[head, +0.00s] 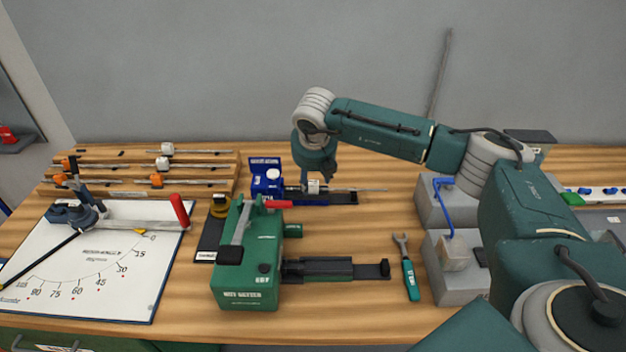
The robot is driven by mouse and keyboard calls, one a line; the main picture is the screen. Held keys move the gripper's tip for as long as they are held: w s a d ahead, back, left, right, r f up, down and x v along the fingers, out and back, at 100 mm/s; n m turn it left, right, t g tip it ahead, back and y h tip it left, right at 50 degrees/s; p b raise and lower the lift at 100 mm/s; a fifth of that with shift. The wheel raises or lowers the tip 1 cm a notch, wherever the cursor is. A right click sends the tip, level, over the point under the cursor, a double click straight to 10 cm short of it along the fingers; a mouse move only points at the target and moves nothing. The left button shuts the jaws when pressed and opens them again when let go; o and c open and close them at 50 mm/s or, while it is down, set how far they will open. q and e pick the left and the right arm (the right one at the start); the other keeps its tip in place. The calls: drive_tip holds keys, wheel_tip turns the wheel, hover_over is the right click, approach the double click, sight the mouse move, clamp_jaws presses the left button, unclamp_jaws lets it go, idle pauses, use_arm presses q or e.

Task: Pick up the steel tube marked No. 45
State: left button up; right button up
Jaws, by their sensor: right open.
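A thin steel tube (350,189) with a pale tag (313,187) lies level along a blue fixture (264,183) at the back middle of the bench. The number on its tag is too small to read. My right gripper (317,180) points down right at this tube, by the tag, with its jaws open. I cannot tell whether the fingers touch the tube. More thin tubes with white and orange tags lie on a wooden rack (120,193) at the back left; their numbers are not readable either. My left gripper is not in view.
A green machine (250,285) with a red-tipped lever and black slide stands in front of the fixture. A bending board (95,265) lies at left. A wrench (407,270) and grey blocks (445,285) are at right. Bare wood lies front middle.

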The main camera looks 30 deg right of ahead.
drive_tip(key=v, duration=1)
drive_tip(key=shift+d, duration=0.1)
